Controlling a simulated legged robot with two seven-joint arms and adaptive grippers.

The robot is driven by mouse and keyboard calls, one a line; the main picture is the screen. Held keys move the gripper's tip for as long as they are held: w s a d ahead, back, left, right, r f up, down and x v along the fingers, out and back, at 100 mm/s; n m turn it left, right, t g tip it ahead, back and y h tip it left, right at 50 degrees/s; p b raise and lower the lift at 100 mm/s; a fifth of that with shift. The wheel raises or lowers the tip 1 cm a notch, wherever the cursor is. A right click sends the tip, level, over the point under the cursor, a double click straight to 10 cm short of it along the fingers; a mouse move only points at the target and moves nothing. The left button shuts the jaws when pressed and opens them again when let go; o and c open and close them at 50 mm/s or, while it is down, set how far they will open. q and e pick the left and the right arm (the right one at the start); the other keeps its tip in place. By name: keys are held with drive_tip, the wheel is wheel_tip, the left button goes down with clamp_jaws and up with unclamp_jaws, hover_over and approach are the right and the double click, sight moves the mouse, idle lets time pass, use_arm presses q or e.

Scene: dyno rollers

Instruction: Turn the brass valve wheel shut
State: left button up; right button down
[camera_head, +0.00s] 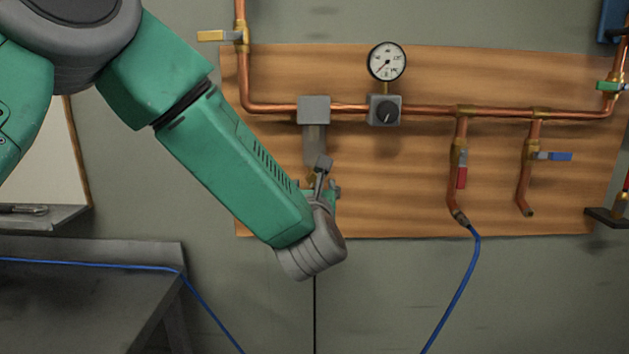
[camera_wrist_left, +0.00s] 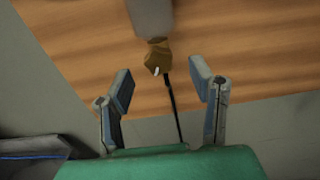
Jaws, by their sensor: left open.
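A small brass piece, which looks like the valve wheel (camera_wrist_left: 157,55), sits at the lower end of a grey cylindrical body (camera_wrist_left: 151,17) in the left wrist view. In the head view only a bit of the brass (camera_head: 310,178) shows behind my gripper, under the grey unit (camera_head: 314,109) on the copper pipe. My left gripper (camera_wrist_left: 162,86) is open and empty. Its fingers point at the brass piece, one to each side in the picture, with no contact seen. The gripper also shows small in the head view (camera_head: 328,178). My right gripper is not in view.
A thin black line (camera_wrist_left: 172,105) hangs from below the brass piece. A gauge (camera_head: 387,62) and a black knob (camera_head: 387,111) are on the pipe to the right. A wooden board (camera_head: 390,210) backs the pipes. A grey bench (camera_head: 80,300) stands at lower left.

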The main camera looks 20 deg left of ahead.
sight(314, 179)
use_arm(q)
drive_tip(key=shift+x, duration=1.25)
drive_tip(key=c, duration=1.1)
